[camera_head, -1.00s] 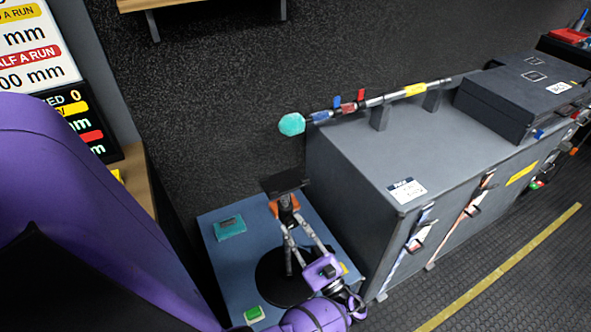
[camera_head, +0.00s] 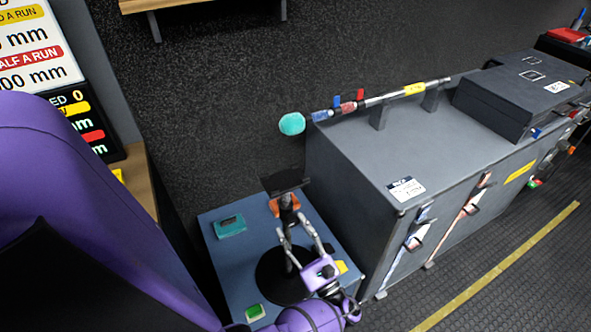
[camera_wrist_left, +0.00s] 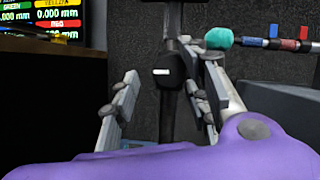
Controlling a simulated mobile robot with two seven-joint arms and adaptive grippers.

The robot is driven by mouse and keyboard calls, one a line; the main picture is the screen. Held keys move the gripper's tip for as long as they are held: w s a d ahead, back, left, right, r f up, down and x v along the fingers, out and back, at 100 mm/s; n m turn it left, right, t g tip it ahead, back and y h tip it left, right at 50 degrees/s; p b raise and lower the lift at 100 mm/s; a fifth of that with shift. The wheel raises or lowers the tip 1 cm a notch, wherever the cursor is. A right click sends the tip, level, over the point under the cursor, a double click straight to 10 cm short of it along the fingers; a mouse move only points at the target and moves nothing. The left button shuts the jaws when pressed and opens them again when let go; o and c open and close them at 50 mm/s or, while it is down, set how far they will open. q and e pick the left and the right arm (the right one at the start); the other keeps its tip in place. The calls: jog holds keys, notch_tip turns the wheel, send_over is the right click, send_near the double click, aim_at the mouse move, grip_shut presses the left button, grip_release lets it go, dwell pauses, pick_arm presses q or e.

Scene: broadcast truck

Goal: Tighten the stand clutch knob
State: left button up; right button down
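The stand has a round black base (camera_head: 272,274), a dark post and a tilted black plate (camera_head: 286,182) on top, with an orange part (camera_head: 285,206) just below the plate. In the left wrist view a black knob (camera_wrist_left: 169,68) with a white mark sits on the dark post. My left gripper (camera_head: 297,230) is at the stand, its fingers pointing up toward the orange part. In the left wrist view the fingers (camera_wrist_left: 163,92) are spread apart, with the knob beyond and between them. I cannot tell whether a finger touches it. My right gripper is not in view.
The stand is on a blue-grey surface (camera_head: 226,268) with a teal box (camera_head: 230,226) and a green block (camera_head: 254,313). A grey cabinet (camera_head: 350,190) stands close on the right. A rod with a teal end (camera_head: 292,124) juts over its left edge. A dark wall is behind.

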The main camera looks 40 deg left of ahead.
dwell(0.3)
pick_arm(q)
jog(key=shift+w, duration=0.1)
jog(key=shift+d+f, duration=0.1)
jog(key=v, duration=0.7)
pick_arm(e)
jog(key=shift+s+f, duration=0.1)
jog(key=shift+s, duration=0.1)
pick_arm(q)
jog(key=shift+d, duration=0.1)
